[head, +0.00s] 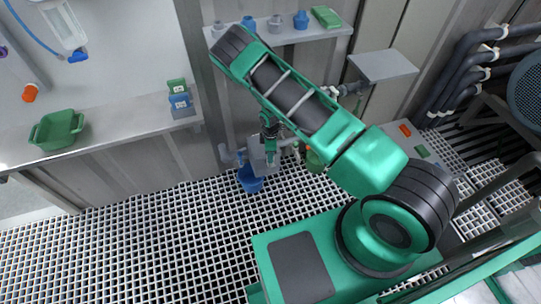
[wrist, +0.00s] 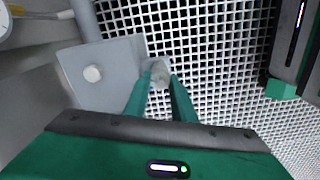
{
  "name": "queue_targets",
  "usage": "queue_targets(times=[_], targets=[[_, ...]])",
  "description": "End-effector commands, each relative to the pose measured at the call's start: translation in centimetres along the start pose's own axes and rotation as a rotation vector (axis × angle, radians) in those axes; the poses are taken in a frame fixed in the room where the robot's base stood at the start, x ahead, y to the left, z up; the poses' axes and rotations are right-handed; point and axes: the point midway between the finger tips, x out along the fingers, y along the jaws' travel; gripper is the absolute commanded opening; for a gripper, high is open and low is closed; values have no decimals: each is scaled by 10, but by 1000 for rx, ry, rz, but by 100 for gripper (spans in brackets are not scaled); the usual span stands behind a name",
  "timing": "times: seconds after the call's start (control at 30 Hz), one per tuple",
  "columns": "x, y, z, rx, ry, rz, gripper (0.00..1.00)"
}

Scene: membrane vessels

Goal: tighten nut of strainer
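In the wrist view, my gripper (wrist: 161,82) reaches down with its two green fingers apart. A small pale grey rounded piece (wrist: 160,70) shows between and just beyond the fingertips. It may be the strainer's nut, but it is too small and blurred to be sure. I cannot tell whether the fingers touch it. In the head view, my gripper (head: 269,150) hangs beside the grey fitting near the wall. The nut and strainer are not distinct there.
A blue bucket (head: 250,180) stands on the white grating (head: 150,235) below the gripper. A bench (head: 100,122) at left holds a green tub (head: 57,130) and small boxes. A shelf (head: 300,35) runs above. Dark pipes (head: 470,65) line the right. The grating at left is clear.

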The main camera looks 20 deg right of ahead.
Motion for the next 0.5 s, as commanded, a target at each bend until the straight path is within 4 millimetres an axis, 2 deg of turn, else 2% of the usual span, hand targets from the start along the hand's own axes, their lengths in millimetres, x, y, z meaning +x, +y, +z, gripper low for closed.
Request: queue_targets(times=[0.27, 0.5], targets=[[0, 2, 1, 29, 0, 2, 1], [-1, 2, 1, 149, 1, 3, 1]])
